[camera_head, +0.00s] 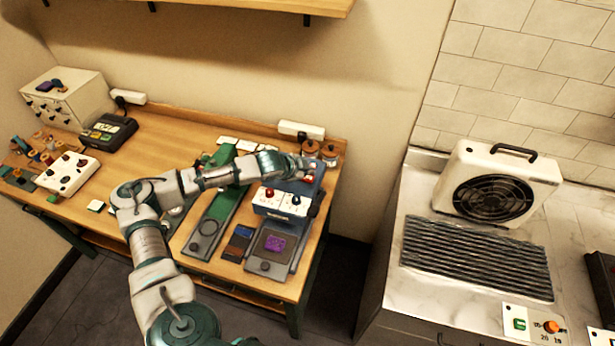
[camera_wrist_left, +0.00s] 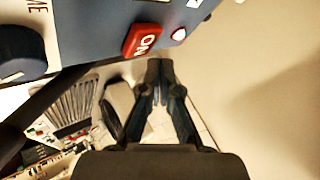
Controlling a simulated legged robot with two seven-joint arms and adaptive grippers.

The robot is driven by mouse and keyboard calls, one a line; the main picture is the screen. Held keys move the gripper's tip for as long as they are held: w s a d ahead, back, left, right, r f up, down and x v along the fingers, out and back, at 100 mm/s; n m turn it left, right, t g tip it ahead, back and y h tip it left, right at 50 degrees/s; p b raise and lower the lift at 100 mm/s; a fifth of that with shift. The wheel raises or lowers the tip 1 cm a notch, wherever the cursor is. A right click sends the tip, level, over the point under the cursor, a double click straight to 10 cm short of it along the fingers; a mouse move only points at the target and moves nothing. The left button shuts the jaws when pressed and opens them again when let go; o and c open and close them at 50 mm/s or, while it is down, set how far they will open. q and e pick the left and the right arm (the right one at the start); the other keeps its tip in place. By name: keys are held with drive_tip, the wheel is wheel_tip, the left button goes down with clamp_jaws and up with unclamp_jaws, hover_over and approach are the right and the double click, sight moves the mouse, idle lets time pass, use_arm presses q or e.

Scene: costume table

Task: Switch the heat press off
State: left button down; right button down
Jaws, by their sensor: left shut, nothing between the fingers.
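My left gripper (camera_head: 304,164) is over the back of the press. In the wrist view its shut, empty fingertips (camera_wrist_left: 157,66) are just below the switch; I cannot tell whether they touch it. My right gripper is out of view.
A purple patch (camera_head: 275,243) lies on the press's lower plate. A green press (camera_head: 215,205) stands left of it, partly behind my arm. Brown jars (camera_head: 329,153) and a power strip (camera_head: 301,130) are behind. A fan heater (camera_head: 495,185) stands on the right counter.

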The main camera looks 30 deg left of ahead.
use_arm(q)
drive_tip(key=shift+a+f, duration=0.1)
drive_tip(key=shift+a, duration=0.1)
drive_tip(key=shift+f, duration=0.3)
drive_tip(key=shift+d, duration=0.1)
idle(0.4)
drive_tip(key=shift+f, duration=0.5)
idle(0.4)
drive_tip(key=shift+r+p, duration=0.95)
drive_tip(key=shift+p, duration=0.5)
